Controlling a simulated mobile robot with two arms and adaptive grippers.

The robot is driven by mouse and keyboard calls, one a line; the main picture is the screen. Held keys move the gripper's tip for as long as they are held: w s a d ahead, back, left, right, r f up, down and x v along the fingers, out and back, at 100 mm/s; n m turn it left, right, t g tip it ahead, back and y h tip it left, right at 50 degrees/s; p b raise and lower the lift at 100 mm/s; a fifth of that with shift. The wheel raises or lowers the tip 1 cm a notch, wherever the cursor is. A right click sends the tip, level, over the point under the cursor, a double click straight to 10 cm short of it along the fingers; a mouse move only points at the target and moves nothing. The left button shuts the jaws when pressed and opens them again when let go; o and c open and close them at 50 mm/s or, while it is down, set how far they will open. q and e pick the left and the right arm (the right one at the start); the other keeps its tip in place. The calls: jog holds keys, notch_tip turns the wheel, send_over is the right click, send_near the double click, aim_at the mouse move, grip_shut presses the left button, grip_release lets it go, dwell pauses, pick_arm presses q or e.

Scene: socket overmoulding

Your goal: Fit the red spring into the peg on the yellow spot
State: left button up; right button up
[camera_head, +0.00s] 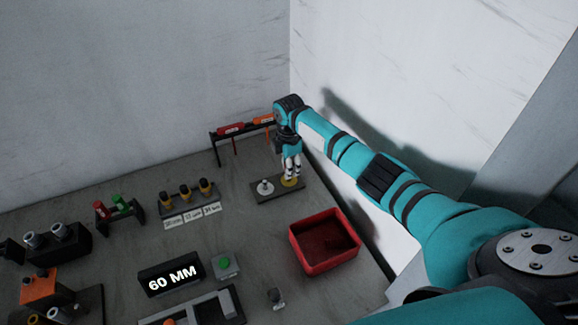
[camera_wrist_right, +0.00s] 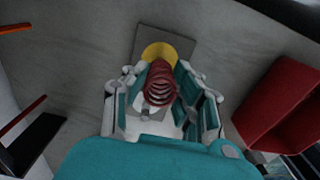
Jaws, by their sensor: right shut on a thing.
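My right gripper (camera_head: 291,172) is over the yellow spot (camera_head: 291,182) at the right end of a dark plate (camera_head: 262,197). In the right wrist view its fingers (camera_wrist_right: 163,88) are shut on the red spring (camera_wrist_right: 160,86). The spring's far end lies in line with the yellow spot (camera_wrist_right: 158,50). The peg there is hidden by the spring and fingers, so I cannot tell whether the spring is around it. A second, pale spot with a small peg (camera_head: 265,187) is at the plate's left end. My left gripper is not in view.
A red open bin (camera_head: 325,242) stands close in front of the plate and also shows in the right wrist view (camera_wrist_right: 283,105). A rack (camera_head: 232,131) with red and orange parts stands behind. Several dark-bodied, yellow-topped parts (camera_head: 186,194) and a 60 MM display (camera_head: 171,278) are to the left.

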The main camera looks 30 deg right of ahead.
jog(key=shift+f+b, duration=1.15)
jog(key=shift+f, duration=0.5)
jog(key=o, duration=1)
jog(key=shift+r, duration=0.1)
jog(key=shift+o, duration=0.2)
notch_tip(320, 180, up, 12)
